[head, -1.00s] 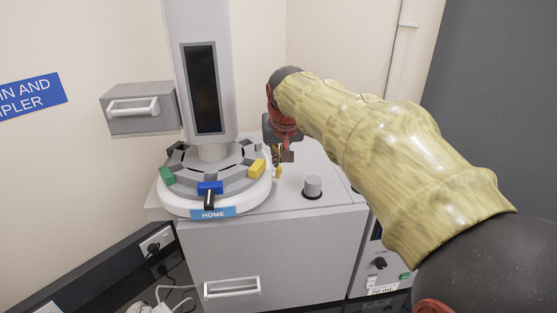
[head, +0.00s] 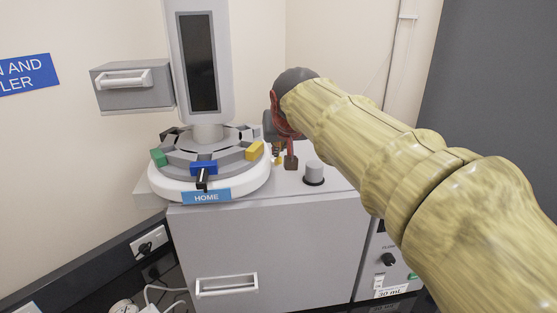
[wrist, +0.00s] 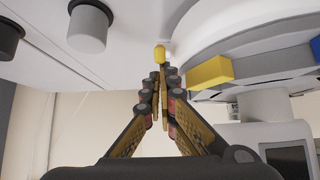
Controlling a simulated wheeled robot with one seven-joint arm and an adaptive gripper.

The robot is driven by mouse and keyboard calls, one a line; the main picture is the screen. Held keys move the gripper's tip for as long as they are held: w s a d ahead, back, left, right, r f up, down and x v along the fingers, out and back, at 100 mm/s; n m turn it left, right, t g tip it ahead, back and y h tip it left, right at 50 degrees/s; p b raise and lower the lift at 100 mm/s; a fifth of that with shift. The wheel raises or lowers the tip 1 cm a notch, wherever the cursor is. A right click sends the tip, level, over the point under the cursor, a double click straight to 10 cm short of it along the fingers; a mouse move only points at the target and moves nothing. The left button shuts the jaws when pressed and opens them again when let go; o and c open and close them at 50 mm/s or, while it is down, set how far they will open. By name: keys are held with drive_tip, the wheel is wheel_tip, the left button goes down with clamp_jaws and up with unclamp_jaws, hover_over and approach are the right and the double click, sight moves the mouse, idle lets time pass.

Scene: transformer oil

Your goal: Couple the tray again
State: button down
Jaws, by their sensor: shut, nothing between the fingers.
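The round tray (head: 217,161) is a grey carousel on a white base with green, blue and yellow blocks around its rim. A black pointer (head: 202,179) at the front lines up with the HOME label (head: 206,197). My gripper (wrist: 160,72) is shut and empty, pointing down beside the tray's right side. A small yellow peg (wrist: 160,54) stands on the machine top just beyond the fingertips; whether they touch it I cannot tell. The yellow block (wrist: 210,71) is to the right of the fingers in the wrist view. In the head view, my gripper (head: 283,158) partly hides the peg.
A grey knob (head: 314,172) stands on the machine top right of my gripper; it also shows in the wrist view (wrist: 88,27). A grey column (head: 201,65) rises behind the tray. A grey box with a handle (head: 132,87) juts out at the left.

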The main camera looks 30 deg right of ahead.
sight(281, 160)
drive_tip(key=shift+s+a+f+t+h+b, duration=0.2)
drive_tip(key=shift+s+f+t+b, duration=0.4)
drive_tip(key=shift+b, duration=1.85)
drive_tip(key=shift+s+a+f+t+h+b, duration=0.3)
drive_tip(key=shift+t+b, duration=0.5)
drive_tip(key=shift+b, duration=1.65)
drive_tip(key=shift+s+f+t+h+b, duration=0.3)
drive_tip(key=shift+f+t+b, duration=0.35)
drive_tip(key=shift+b, duration=1.8)
drive_tip(key=shift+s+b, duration=0.1)
drive_tip(key=shift+b, duration=0.55)
drive_tip(key=shift+s+f+b, duration=0.1)
drive_tip(key=shift+f+b, duration=0.05)
drive_tip(key=shift+b, duration=0.5)
drive_tip(key=shift+w+d, duration=0.25)
drive_tip(key=shift+w, duration=0.45)
drive_tip(key=shift+r+p, duration=0.45)
drive_tip(key=shift+r, duration=0.1)
wheel_tip(281, 160, up, 4)
drive_tip(key=p, duration=0.3)
drive_tip(key=f+v, duration=0.1)
drive_tip(key=v, duration=0.8)
drive_tip(key=shift+s+a+f, duration=0.25)
drive_tip(key=shift+s, duration=0.4)
